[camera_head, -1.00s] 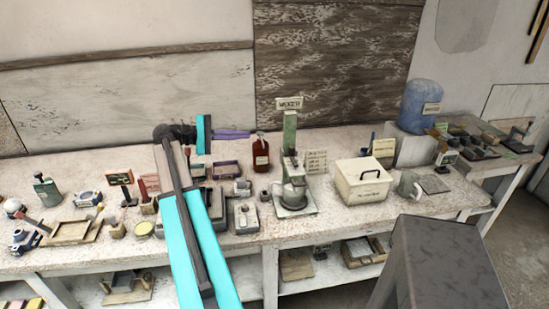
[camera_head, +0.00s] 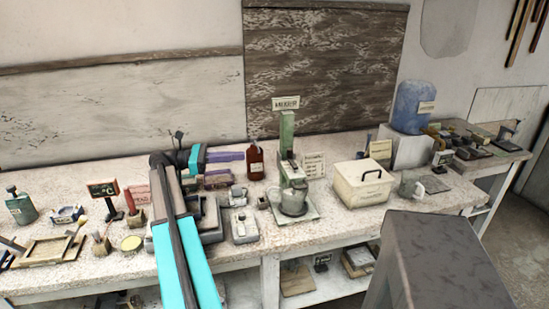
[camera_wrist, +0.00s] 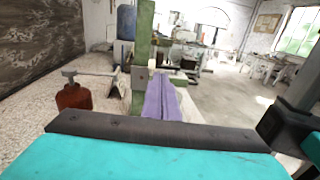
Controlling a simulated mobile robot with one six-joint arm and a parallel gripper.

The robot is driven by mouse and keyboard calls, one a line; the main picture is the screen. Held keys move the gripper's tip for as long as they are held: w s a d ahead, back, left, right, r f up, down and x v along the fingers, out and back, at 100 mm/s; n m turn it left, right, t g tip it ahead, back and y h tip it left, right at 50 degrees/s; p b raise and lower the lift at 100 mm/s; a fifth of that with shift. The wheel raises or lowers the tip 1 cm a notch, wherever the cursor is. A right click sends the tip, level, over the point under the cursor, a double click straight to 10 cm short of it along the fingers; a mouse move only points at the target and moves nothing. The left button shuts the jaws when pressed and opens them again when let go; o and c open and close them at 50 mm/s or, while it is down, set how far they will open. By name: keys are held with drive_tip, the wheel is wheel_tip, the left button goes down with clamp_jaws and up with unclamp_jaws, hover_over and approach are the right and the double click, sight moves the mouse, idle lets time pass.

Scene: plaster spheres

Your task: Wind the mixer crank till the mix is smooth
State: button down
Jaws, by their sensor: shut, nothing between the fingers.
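The mixer (camera_head: 287,135) is a green upright column on a pale base, with a sign on top. A grey pot (camera_head: 293,200) stands at its foot; the mix inside cannot be made out. The green column also shows in the wrist view (camera_wrist: 143,40), with a small dark fitting (camera_wrist: 140,77) on it. I cannot clearly make out the crank handle. My gripper (camera_head: 242,155) has purple fingers, shut and empty, left of the mixer near the brown bottle. In the wrist view the fingers (camera_wrist: 161,82) point ahead, just right of the column in the picture.
A brown bottle (camera_head: 256,162) stands between my gripper and the mixer. Right of the mixer are a cream lidded box (camera_head: 361,186), a mug (camera_head: 411,185) and a blue container (camera_head: 413,105). Small tools crowd the bench left of my arm. Bare bench shows in front of the box.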

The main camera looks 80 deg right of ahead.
idle(0.3)
drive_tip(key=p+x, duration=0.2)
drive_tip(key=x, duration=1.2)
drive_tip(key=shift+s+d+p, duration=0.1)
drive_tip(key=shift+p, duration=0.4)
drive_tip(key=shift+s+d+p, duration=0.5)
drive_tip(key=shift+d+p, duration=0.3)
drive_tip(key=shift+p, duration=0.4)
drive_tip(key=b, duration=0.3)
approach(281, 151)
drive_tip(key=shift+w+a+r, duration=0.3)
drive_tip(key=shift+w+a, duration=0.25)
drive_tip(key=shift+a, duration=0.2)
drive_tip(key=shift+w+a+r, duration=0.3)
drive_tip(key=shift+w+a, duration=0.25)
drive_tip(key=shift+a, duration=0.2)
drive_tip(key=shift+w+a+r, duration=0.3)
drive_tip(key=shift+w+a, duration=0.2)
drive_tip(key=shift+a, duration=0.25)
